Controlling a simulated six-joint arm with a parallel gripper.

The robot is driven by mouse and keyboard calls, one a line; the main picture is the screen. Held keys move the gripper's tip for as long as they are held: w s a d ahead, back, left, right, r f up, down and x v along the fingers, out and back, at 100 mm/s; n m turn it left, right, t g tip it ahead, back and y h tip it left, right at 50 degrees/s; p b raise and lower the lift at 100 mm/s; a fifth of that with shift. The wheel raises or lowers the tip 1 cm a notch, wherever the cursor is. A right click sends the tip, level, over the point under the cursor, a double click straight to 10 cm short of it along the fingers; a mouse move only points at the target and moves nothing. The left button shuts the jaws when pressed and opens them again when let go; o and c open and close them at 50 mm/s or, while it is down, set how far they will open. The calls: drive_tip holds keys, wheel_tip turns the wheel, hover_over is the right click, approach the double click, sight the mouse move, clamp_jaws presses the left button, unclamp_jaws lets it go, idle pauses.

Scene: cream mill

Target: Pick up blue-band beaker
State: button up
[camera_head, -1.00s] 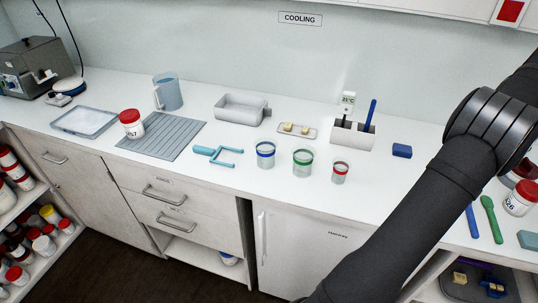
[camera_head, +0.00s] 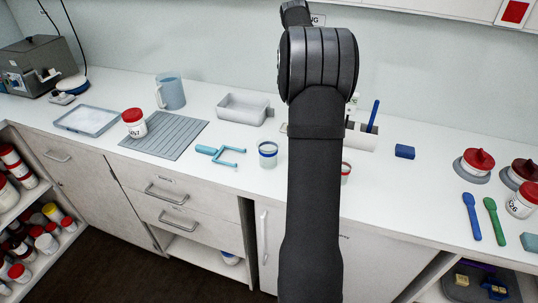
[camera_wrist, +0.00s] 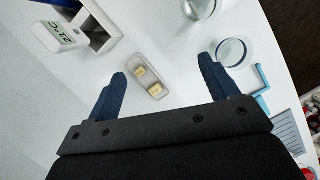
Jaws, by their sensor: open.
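The blue-band beaker (camera_head: 268,155) stands upright on the white bench in the head view, just left of my arm. It is clear, with a blue band near its rim. My gripper (camera_wrist: 163,68) is open and empty, with dark blue fingers. The right fingertip overlaps the picture close to this beaker, which lies outside the gap between the fingers. In the head view my arm hides the gripper.
A second beaker (camera_wrist: 200,8) is at the wrist view's top edge. A red-band beaker (camera_head: 346,172) is partly behind my arm. A small tray (camera_wrist: 157,91) with yellow blocks lies between the fingers.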

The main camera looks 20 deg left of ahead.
sight(268, 152)
drive_tip(key=s+a+f+n+t+h, duration=0.15)
drive_tip(key=s+a+n, duration=0.25)
drive_tip(key=s+a, duration=0.9)
drive_tip(key=shift+g, duration=0.25)
drive_tip(key=x, duration=0.5)
drive_tip(key=w+a+x, duration=0.1)
drive_tip(key=x, duration=0.5)
drive_tip(key=w+a+f+x, duration=0.1)
drive_tip(key=x, duration=0.5)
drive_tip(key=shift+w, duration=0.25)
drive_tip(key=c, duration=0.8)
